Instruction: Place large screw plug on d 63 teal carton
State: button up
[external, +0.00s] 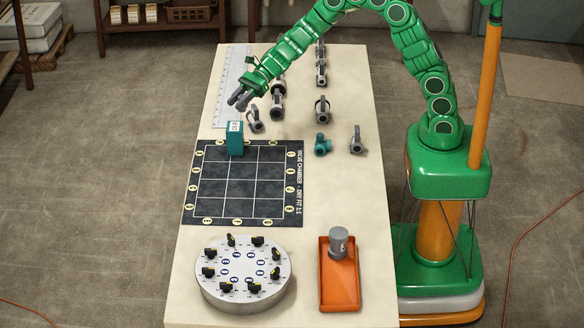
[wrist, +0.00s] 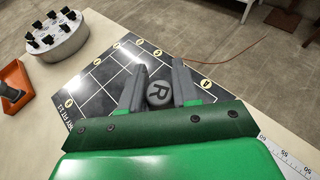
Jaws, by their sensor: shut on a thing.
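My gripper (external: 240,100) is shut on a grey round plug marked R (wrist: 158,94), which sits between the two fingers in the wrist view. In the external view I cannot tell the plug apart from the dark fingers. A teal carton (external: 236,146) with a pale, lettered label on top stands upright at the far edge of the dark mat. My gripper is above and slightly beyond the carton, apart from it in the picture. I cannot make out the carton in the wrist view; the plug and fingers may hide it.
The dark gridded mat (external: 240,205) lies mid-table. Several grey fittings (external: 322,110) and a teal fitting (external: 322,146) stand to the right. A round dial plate with black knobs (external: 243,278) and an orange tray (external: 341,292) holding a grey cylinder (external: 338,244) are at the near end.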

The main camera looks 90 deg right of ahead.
jog(key=shift+w+f, duration=1.35)
jog(key=shift+f, duration=1.8)
jog(key=shift+f, duration=0.15)
jog(key=o, duration=1)
jog(key=shift+o, duration=0.2)
jog(key=shift+r, duration=0.2)
jog(key=v, duration=1.2)
